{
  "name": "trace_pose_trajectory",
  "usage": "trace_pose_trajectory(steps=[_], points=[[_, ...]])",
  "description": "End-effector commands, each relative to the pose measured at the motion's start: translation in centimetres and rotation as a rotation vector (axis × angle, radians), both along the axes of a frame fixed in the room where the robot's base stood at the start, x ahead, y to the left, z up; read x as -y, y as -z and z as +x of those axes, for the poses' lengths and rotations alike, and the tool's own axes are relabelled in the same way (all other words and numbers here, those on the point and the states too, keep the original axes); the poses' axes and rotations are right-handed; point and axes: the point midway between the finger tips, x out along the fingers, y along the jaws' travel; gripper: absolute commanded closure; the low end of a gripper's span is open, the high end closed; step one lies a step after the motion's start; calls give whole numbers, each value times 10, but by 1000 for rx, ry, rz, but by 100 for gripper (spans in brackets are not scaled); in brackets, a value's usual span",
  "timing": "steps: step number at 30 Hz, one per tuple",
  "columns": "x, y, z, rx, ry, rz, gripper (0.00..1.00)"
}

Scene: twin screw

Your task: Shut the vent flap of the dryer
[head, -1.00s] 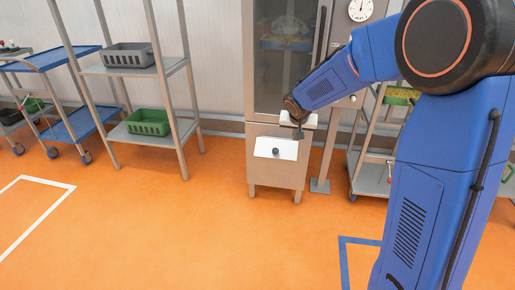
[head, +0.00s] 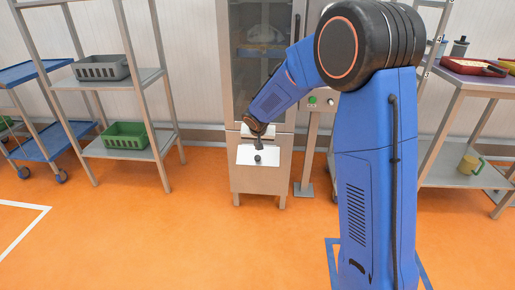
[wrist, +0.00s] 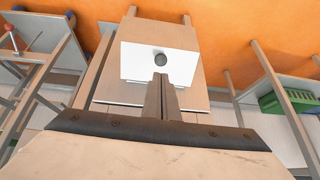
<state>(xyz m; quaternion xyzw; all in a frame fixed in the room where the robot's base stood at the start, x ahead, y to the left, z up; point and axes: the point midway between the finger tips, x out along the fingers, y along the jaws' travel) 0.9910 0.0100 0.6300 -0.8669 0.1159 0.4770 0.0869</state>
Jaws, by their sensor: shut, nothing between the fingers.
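The dryer (head: 262,181) is a tall grey cabinet with a glazed upper door. Its vent flap, a white panel (head: 244,156) with a dark round knob (head: 258,159), is on the lower front. The panel seems to lean outward from the body, but how far is hard to tell. My gripper (head: 258,144) is at the flap's upper part, just above the knob, shut and empty. In the wrist view, the closed fingertips (wrist: 160,77) point at the white panel (wrist: 135,62), just short of the knob (wrist: 160,59). I cannot tell whether they touch the panel.
A shelf rack with green (head: 126,136) and grey (head: 101,67) crates stands to the left, beside a blue-shelved trolley (head: 60,138). A post with a button box (head: 319,101) stands close right of the dryer. A bench (head: 470,82) is farther right. The orange floor in front is clear.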

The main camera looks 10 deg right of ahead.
Motion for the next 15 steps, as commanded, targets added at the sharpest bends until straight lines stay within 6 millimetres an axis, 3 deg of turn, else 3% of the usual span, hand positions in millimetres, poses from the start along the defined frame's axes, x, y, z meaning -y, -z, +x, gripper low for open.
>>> trace_pose_trajectory(steps=[15], points=[[10, 72, 43, -2, 0, 0, 100]])
